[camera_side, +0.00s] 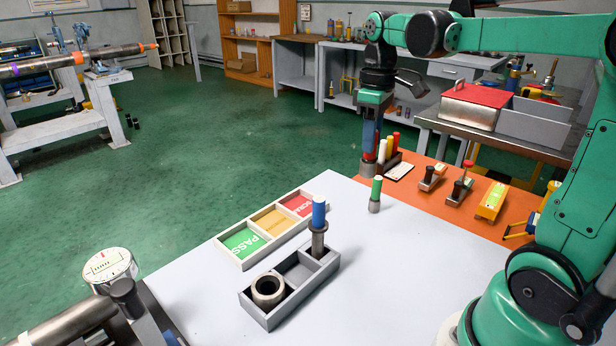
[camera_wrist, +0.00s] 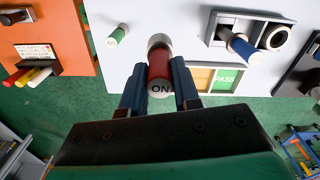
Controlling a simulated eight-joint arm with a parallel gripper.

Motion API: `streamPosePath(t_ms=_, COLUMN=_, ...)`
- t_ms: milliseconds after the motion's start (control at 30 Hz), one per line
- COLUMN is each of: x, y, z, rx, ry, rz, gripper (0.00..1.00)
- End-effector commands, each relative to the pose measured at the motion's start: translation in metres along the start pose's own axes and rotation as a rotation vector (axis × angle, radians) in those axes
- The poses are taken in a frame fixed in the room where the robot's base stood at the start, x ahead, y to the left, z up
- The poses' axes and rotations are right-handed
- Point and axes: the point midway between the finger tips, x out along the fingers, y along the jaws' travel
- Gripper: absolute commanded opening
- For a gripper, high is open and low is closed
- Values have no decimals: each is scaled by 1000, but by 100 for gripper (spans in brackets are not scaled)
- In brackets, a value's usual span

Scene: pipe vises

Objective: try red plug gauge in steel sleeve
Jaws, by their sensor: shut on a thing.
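My gripper (camera_side: 371,128) is shut on the red plug gauge (camera_wrist: 160,68), which hangs upright with its steel end (camera_side: 367,169) down, above the far edge of the table. Its white cap reads "ON" in the wrist view. A thick steel sleeve (camera_side: 268,287) lies with its bore up in the near-left compartment of a grey tray (camera_side: 272,321); it also shows in the wrist view (camera_wrist: 275,38). A blue plug gauge (camera_side: 318,211) stands upright at the tray's far-right part, its lower end hidden. The gauge in my gripper is well apart from the sleeve.
A green plug gauge (camera_side: 376,189) stands on the white table near my gripper. A sorting tray (camera_side: 241,266) with green PASS, amber and red compartments lies behind the grey tray. An orange mat (camera_side: 428,202) holds a marker rack and several tools. The table's right middle is clear.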

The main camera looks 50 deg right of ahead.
Motion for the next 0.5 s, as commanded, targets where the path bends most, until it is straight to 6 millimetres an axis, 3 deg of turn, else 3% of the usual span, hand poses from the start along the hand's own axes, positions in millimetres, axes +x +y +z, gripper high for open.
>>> streamPosePath(t_ms=200, x=-42, y=0, z=0, rx=0, ry=0, rz=0, gripper=0)
streamPosePath(t_ms=500, x=-70, y=0, z=0, rx=0, ry=0, rz=0, gripper=0)
